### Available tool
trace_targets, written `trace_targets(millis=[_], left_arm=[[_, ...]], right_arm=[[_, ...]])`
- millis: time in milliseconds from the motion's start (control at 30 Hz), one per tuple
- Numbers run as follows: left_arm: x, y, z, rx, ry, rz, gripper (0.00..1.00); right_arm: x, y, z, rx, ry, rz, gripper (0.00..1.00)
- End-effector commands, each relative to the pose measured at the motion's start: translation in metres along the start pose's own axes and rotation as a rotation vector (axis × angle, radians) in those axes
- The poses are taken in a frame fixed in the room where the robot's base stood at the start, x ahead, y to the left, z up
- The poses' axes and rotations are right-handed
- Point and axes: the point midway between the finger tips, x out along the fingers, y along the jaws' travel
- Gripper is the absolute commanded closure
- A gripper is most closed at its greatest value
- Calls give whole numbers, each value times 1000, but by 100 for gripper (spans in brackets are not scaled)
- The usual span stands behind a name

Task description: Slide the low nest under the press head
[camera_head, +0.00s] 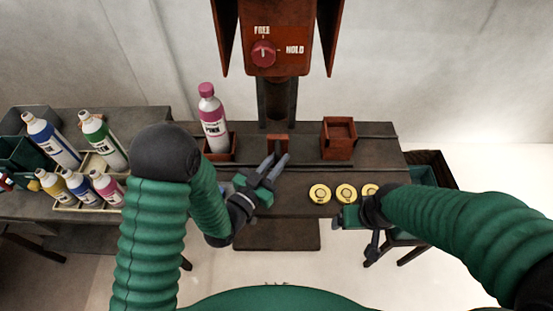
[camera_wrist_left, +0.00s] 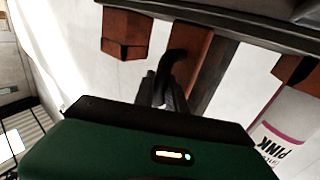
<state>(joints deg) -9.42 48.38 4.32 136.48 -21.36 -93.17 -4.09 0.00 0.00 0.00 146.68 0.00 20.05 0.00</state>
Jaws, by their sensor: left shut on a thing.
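A low brown nest (camera_head: 233,153) stands on the dark bench left of the press, with the upright pink-capped bottle (camera_head: 212,122) in it. The press head (camera_head: 265,52), reddish brown with a FREE/HOLD knob, hangs above the bench middle; the nest is left of it. A taller brown box-shaped nest (camera_head: 338,140) stands on the right. Between them is a small brown block (camera_head: 278,141). My left gripper (camera_head: 272,165) is shut on a dark curved handle (camera_wrist_left: 176,62) by this block. My right gripper (camera_head: 368,245) hangs past the bench's front edge; its fingers are unclear.
Yellow round discs (camera_head: 320,193) lie on the bench's front strip, partly behind my right arm. At left, a side table carries several coloured bottles (camera_head: 103,138) in trays. A dark bin (camera_head: 430,172) stands right of the bench. The column (camera_head: 277,100) rises behind the block.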

Motion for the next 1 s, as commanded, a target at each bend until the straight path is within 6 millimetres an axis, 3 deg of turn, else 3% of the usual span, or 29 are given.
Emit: trace_targets(millis=[267, 1000], left_arm=[[17, 24, -2, 0, 9, 3, 100], [87, 128, 0, 0, 9, -1, 100]], right_arm=[[5, 0, 1, 0, 0, 0, 18], [28, 0, 6, 0, 0, 0, 18]])
